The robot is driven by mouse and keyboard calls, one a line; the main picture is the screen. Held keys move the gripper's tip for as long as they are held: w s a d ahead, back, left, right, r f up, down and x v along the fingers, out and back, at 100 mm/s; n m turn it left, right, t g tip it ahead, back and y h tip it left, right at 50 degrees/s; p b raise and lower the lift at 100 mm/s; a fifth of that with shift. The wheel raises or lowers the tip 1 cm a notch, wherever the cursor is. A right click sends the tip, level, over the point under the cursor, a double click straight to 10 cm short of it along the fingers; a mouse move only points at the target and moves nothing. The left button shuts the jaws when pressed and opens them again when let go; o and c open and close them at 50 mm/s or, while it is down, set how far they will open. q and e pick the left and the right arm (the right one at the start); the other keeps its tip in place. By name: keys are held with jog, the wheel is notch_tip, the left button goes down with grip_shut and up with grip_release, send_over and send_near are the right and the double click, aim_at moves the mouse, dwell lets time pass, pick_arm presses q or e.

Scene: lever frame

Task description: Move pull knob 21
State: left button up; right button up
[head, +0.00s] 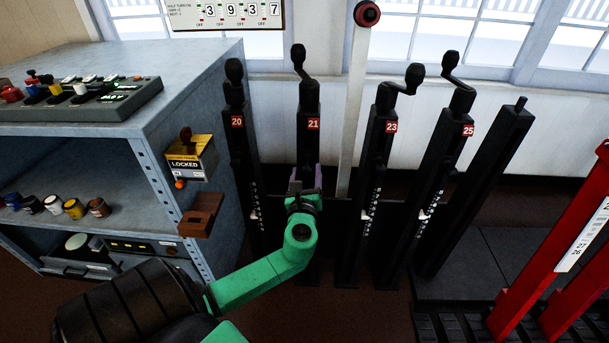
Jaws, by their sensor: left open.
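The black post with the red label 21 (313,124) stands second from the left in the row. Its black knob (298,52) sits on a bent crank at the top of the post. My left gripper (305,179) comes in on a green arm from the lower left. Its purple fingers are open on either side of post 21, as seen from here, well below the label and the top knob. I cannot tell whether they touch the post. The gripper hides part of the post's middle. My right gripper is not in view.
Post 20 (236,122) stands close on the left, and post 23 (391,127) and post 25 (467,130) on the right. A grey cabinet (195,85) with a LOCKED box (187,160) stands left; a red frame (560,235) right.

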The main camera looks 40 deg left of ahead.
pick_arm(q)
jog(key=v, duration=1.3)
jog(key=shift+s+d, duration=0.15)
